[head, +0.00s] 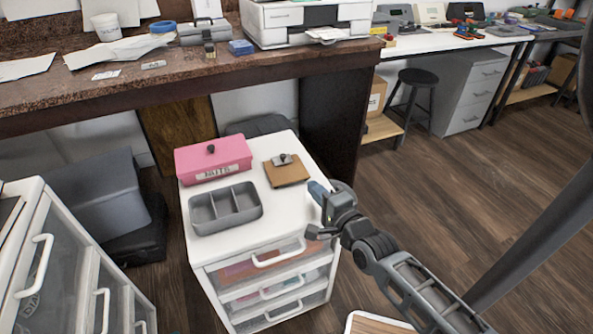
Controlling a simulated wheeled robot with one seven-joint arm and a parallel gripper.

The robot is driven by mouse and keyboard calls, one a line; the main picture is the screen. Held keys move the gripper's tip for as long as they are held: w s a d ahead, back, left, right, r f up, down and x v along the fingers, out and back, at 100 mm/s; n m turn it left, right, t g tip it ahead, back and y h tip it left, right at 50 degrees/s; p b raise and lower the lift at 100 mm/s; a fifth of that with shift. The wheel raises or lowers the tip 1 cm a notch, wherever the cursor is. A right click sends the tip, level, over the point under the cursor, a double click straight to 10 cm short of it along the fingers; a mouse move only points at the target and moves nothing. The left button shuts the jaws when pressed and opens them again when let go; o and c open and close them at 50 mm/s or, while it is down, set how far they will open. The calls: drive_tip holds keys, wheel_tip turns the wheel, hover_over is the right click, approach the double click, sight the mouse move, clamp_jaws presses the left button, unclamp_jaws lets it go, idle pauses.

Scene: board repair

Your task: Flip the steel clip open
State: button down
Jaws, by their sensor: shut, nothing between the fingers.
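A small brown board (287,174) lies on the white top of a drawer cabinet. The steel clip (282,159) sits at the far edge of the board, with a dark knob on it. It is too small to tell how far its lever is raised. My gripper (316,188) is over the right edge of the cabinet top, right of and nearer than the board, apart from the clip. Its fingers are small here; it is shut and empty.
A pink box (212,160) labelled NUTS, with a dark knob, stands left of the board. A grey divided tray (226,228) lies in front of it, looking empty. The white drawer cabinet (262,262) has several drawers. A long stone-topped counter (220,80) runs behind. Floor is open to the right.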

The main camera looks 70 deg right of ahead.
sight(283, 154)
drive_tip(key=b+x, duration=0.1)
drive_tip(key=x, duration=1.2)
drive_tip(key=shift+w+d+r, duration=0.1)
drive_tip(key=shift+w+d, duration=0.15)
drive_tip(key=shift+w, duration=0.05)
drive_tip(key=shift+r, duration=0.15)
drive_tip(key=shift+r+p, duration=0.15)
drive_tip(key=shift+p, duration=0.3)
drive_tip(key=shift+d, duration=0.1)
